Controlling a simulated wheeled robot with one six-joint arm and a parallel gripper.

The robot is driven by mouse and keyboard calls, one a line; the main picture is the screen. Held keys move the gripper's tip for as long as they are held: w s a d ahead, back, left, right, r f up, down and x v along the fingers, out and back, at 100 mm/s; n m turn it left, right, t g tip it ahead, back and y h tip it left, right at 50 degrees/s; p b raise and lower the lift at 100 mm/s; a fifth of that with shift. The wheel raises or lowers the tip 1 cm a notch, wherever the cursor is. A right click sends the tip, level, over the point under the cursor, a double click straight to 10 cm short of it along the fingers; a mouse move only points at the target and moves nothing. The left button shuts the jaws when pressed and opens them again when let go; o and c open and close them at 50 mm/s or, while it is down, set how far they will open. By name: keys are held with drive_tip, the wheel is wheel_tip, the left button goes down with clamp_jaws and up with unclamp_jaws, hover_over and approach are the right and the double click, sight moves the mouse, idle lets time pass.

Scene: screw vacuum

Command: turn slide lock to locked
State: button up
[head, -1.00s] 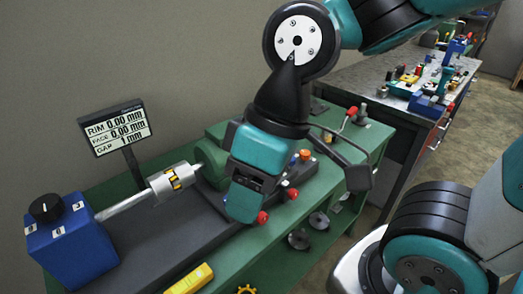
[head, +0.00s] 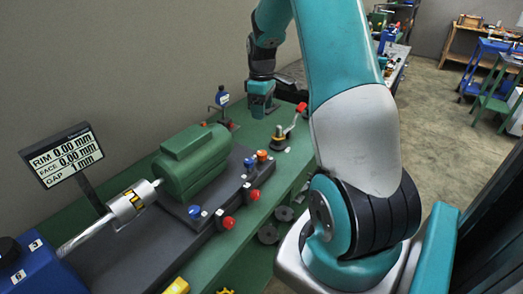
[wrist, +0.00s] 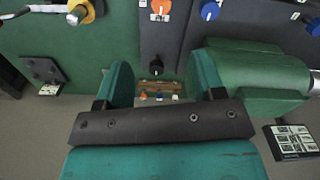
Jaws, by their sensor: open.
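I cannot tell for sure which part is the slide lock. In the wrist view, a small brown panel (wrist: 160,88) with small coloured pieces shows between the fingers, partly hidden by my gripper. A dark round knob (wrist: 156,67) sits just above it at the edge of the dark base. My gripper (wrist: 163,75) is open, with nothing between its teal fingers.
The green motor (head: 190,162) stands on the dark base (head: 130,245), with red, blue and orange knobs along its side. A display (head: 66,155) stands at left. A black plate (wrist: 45,72) shows in the wrist view.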

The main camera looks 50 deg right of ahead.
sight(262, 153)
wheel_tip(262, 153, down, 17)
drive_tip(key=p, duration=0.2)
drive_tip(key=shift+a+r+p, duration=0.1)
drive_tip(key=shift+r+p, duration=0.05)
drive_tip(key=shift+p, duration=0.25)
drive_tip(key=shift+c, duration=0.4)
drive_tip(key=c, duration=0.9)
drive_tip(key=shift+o, duration=0.2)
